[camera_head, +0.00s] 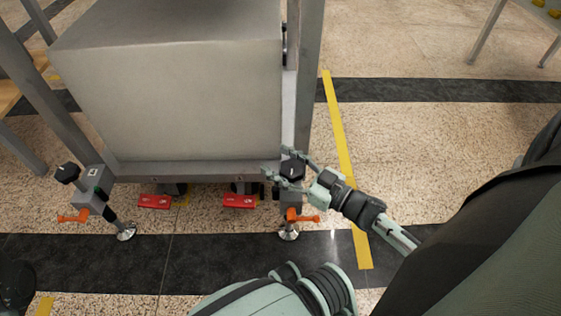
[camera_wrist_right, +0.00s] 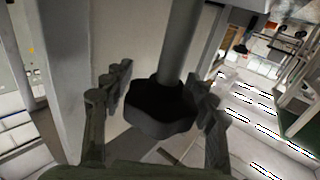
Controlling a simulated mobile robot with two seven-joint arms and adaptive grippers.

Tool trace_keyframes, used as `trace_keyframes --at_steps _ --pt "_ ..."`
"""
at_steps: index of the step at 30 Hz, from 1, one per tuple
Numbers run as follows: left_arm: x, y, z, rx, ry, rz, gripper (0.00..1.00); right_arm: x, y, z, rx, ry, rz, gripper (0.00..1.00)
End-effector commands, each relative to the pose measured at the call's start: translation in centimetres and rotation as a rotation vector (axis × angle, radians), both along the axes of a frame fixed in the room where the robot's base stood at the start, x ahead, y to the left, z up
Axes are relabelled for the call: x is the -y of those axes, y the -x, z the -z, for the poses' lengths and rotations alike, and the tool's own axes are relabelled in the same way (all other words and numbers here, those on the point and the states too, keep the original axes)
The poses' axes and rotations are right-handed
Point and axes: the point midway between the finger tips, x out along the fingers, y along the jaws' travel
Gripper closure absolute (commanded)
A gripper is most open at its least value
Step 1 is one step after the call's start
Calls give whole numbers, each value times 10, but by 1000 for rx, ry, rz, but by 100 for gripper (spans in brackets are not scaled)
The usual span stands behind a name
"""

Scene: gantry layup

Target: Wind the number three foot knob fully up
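A black lobed foot knob (camera_head: 292,168) tops the levelling foot at the cart's near right corner; a small white mark on it is too small to read. It shows from close by in the right wrist view (camera_wrist_right: 160,108), with a grey post rising behind it. My right gripper (camera_head: 277,163) reaches in from the right, its fingers apart on both sides of this knob. In the wrist view the fingers flank the knob, with a narrow gap at the left; contact at the right is unclear. The foot's round pad (camera_head: 288,233) rests on the floor. My left gripper is not in view.
A second foot with a black knob (camera_head: 68,172) and an orange lever (camera_head: 73,216) stands at the near left corner. Another orange lever (camera_head: 303,216) sits below the right knob. Red pieces (camera_head: 239,201) show under the cart (camera_head: 190,100). Floor to the right is clear.

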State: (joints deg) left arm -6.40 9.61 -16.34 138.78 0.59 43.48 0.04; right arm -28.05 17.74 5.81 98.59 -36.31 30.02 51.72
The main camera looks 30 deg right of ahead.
Motion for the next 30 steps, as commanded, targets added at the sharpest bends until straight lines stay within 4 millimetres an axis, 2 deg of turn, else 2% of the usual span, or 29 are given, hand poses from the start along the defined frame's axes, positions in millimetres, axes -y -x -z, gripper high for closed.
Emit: trace_keyframes --at_steps 1,9,20,30 --pt "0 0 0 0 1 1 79 0 0 0 0 0 0 53" --pt "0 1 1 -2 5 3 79 0 0 0 0 0 0 85" --pt "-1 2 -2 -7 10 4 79 -1 1 -1 -1 4 -71 86" --pt "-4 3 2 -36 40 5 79 -7 5 0 -2 8 -332 87"
